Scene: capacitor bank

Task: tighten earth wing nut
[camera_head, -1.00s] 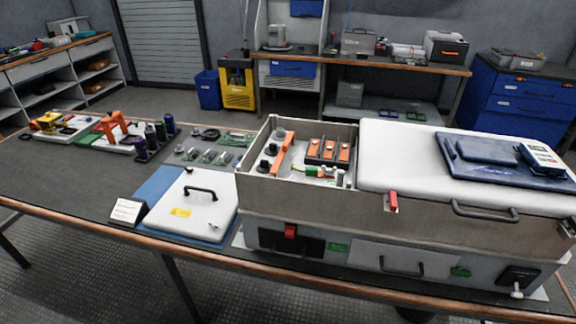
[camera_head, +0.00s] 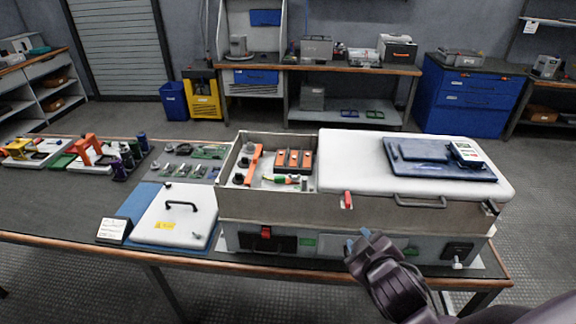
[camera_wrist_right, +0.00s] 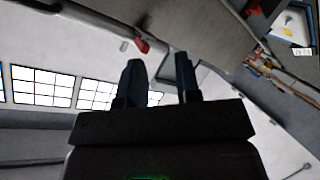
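The capacitor bank (camera_head: 231,209) stands on the bench with its left compartment open. A green and orange fitting (camera_head: 285,179), possibly the earth connection, lies inside it; I cannot make out a wing nut on it. A small pale fitting (camera_head: 457,264) sits low at the front right corner. My right gripper (camera_head: 358,240) is in front of the bank's front face, below the red latch (camera_head: 348,200). It is empty, its two fingers apart. In the right wrist view the fingers (camera_wrist_right: 160,78) show a clear gap, with the latch (camera_wrist_right: 141,45) beyond. My left gripper is out of view.
A white lid panel with a black handle (camera_head: 160,213) lies left of the bank. The bank's side walls rise around the open compartment.

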